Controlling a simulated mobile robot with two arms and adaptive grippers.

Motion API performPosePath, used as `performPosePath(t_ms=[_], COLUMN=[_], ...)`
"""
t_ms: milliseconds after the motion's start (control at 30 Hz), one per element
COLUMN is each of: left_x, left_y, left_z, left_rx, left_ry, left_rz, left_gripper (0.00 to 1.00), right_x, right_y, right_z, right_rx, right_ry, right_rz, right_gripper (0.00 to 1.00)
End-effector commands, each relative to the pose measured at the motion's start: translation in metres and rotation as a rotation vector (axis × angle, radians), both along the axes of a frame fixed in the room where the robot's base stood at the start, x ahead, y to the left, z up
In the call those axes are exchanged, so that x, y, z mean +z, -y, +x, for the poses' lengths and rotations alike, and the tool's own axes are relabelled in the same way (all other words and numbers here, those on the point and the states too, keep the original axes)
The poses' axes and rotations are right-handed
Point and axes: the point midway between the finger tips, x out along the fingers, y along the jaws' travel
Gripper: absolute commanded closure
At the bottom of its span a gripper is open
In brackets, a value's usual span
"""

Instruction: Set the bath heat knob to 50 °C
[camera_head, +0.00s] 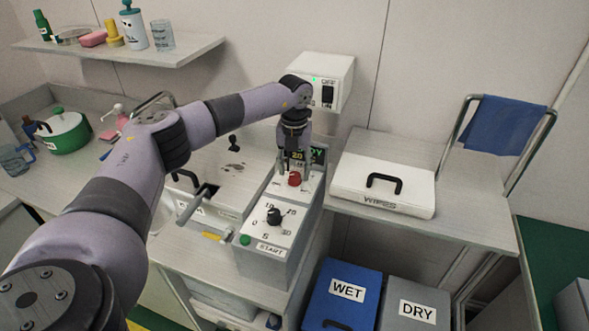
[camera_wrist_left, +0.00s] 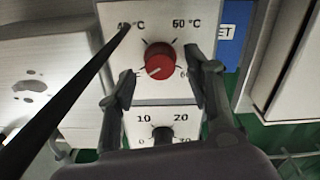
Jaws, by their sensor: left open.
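The red bath heat knob (camera_head: 294,179) is on the sloped grey control box on the bench. In the left wrist view the red knob (camera_wrist_left: 160,57) sits on a white plate with temperature marks around it. Its pale pointer line is toward the lower left, away from the upper-right mark that seems to read 50 °C. My left gripper (camera_head: 293,172) is above the knob, pointing down. Its open fingers (camera_wrist_left: 160,80) are on either side of the knob, with visible gaps. A digital display (camera_head: 305,156), partly hidden by the gripper, seems to show 20. My right gripper is out of view.
A black timer knob (camera_head: 274,216) and green start button (camera_head: 245,239) are nearer on the same box. A white switch box (camera_head: 323,80) is on the wall behind. A white WIPES box (camera_head: 383,187) is to the right, above the WET (camera_head: 344,296) and DRY (camera_head: 414,305) bins.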

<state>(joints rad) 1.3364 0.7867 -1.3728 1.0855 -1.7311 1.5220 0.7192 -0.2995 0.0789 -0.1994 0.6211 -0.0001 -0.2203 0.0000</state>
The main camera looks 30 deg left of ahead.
Motion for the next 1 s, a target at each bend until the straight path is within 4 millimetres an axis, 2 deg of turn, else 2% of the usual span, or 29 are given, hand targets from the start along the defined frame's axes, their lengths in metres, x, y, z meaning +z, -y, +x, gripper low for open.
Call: performPosePath(t_ms=[200,500,1000], left_x=[-0.018,-0.020,-0.020], left_y=[0.001,0.000,0.000], left_z=[0.000,0.000,0.000], left_rx=[-0.001,0.000,0.000], left_ry=[0.000,0.001,0.001], left_rz=[-0.001,0.000,0.000], left_gripper=[0.53,0.53,0.86], right_x=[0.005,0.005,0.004], right_y=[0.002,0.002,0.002], right_z=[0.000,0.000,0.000], right_rx=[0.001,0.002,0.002], right_ry=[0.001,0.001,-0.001], right_rz=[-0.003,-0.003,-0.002], right_gripper=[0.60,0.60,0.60])
